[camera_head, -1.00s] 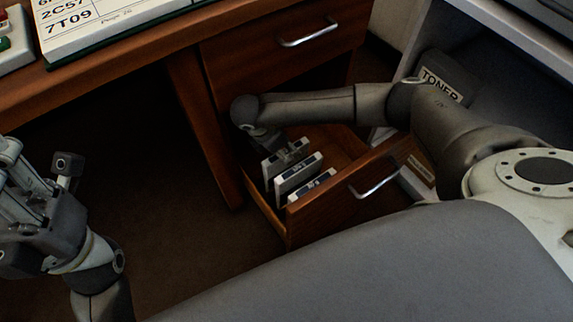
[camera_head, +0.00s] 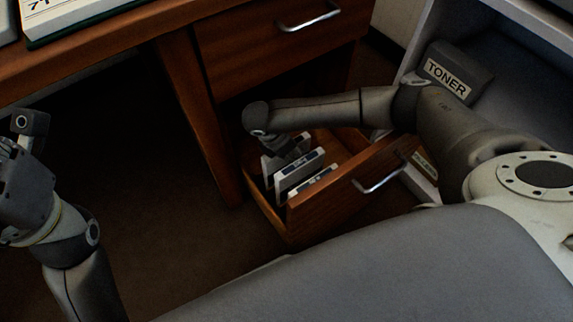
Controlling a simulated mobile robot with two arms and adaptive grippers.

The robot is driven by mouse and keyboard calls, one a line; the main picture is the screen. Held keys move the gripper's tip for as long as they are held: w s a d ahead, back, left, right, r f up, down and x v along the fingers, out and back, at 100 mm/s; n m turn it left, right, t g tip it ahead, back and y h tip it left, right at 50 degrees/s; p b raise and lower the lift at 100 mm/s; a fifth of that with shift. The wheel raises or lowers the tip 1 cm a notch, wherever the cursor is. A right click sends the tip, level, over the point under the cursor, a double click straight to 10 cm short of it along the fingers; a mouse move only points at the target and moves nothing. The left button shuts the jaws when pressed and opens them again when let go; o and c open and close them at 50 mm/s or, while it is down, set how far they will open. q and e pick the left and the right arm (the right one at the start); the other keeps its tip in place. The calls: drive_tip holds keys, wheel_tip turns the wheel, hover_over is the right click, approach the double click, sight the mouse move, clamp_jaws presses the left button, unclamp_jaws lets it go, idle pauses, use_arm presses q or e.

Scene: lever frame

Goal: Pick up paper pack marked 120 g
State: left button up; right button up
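Several white paper packs with dark labels stand upright in a row in the open lower drawer (camera_head: 330,207). The middle pack (camera_head: 299,172) and the front pack (camera_head: 312,186) show their top edges. The back pack (camera_head: 267,168) is partly covered by my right gripper (camera_head: 288,153). The labels are too small to read, so I cannot tell which is marked 120 g. My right gripper points down into the drawer at the back pack; its fingertips are hidden. My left gripper (camera_head: 22,150) is at the left edge, cut off by the frame, away from the packs.
The wooden desk (camera_head: 120,30) has a closed upper drawer (camera_head: 270,40) above the open one. A dark box marked TONER (camera_head: 452,75) sits in the grey shelf at right. The drawer's front panel and metal handle (camera_head: 380,178) stand near my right forearm. The floor at left is clear.

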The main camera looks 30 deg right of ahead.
drive_tip(key=shift+f, duration=0.25)
idle(0.4)
clamp_jaws()
idle(0.4)
